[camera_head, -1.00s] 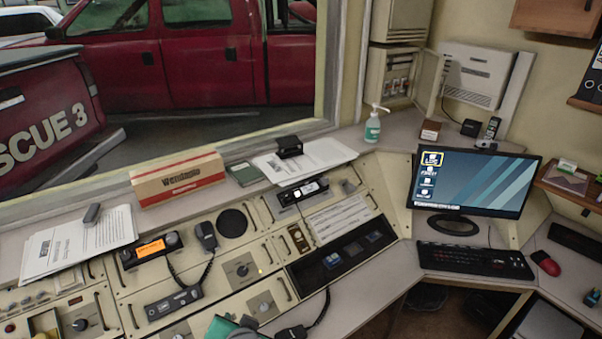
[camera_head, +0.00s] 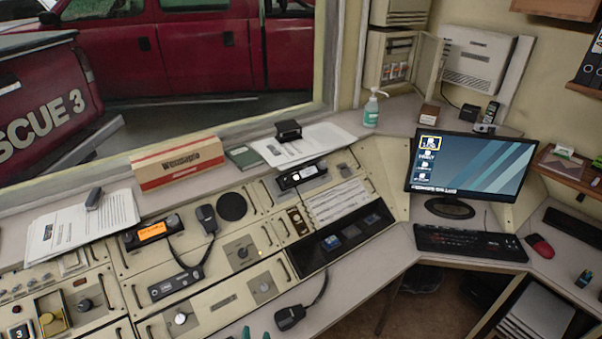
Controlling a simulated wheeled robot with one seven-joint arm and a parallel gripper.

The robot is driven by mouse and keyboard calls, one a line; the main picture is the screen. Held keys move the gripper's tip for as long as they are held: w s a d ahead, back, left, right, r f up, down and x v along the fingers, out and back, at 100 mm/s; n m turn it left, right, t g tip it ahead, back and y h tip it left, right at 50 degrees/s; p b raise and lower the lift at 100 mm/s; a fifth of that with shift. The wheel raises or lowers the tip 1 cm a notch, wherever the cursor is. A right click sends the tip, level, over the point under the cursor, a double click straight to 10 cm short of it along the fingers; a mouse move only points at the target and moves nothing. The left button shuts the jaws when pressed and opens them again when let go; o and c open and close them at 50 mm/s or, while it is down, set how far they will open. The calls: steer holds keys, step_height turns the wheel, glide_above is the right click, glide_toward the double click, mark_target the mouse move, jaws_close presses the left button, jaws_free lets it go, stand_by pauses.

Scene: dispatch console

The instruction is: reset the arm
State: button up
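Only the tips of my gripper (camera_head: 256,334) show, as two small teal points at the bottom edge of the head view. They are apart, with a gap between them, and nothing is visible in the gap. The rest of my gripper and my arm are out of the frame. The tips appear in front of the console's (camera_head: 222,302) lower edge, left of a black hand microphone (camera_head: 290,318) on a cord. I cannot tell how far they are from the panel.
The sloped console carries radios, including an orange-lit one (camera_head: 152,232), and knobs. Papers (camera_head: 80,226), a carton (camera_head: 178,163) and a sanitizer bottle (camera_head: 371,108) stand along the ledge. A monitor (camera_head: 468,165), keyboard (camera_head: 470,242) and red mouse (camera_head: 539,244) are right. Open floor (camera_head: 425,315) lies below.

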steer(key=s+d+f+n+t+h, duration=0.1)
steer(key=s+d+f, duration=0.2)
steer(key=s, duration=0.3)
steer(key=s+d+f+t+h, duration=0.1)
steer(key=s+d+f+t, duration=0.1)
steer(key=s+d, duration=0.3)
steer(key=s+d+r+n+t, duration=0.1)
steer(key=s+r, duration=0.1)
steer(key=s, duration=0.5)
steer(key=s+d+r+n+t+h, duration=0.1)
steer(key=s+r, duration=0.1)
steer(key=s, duration=0.5)
steer(key=shift+s+d+r, duration=0.2)
steer(key=shift+d+r, duration=0.05)
steer(key=shift+d, duration=0.05)
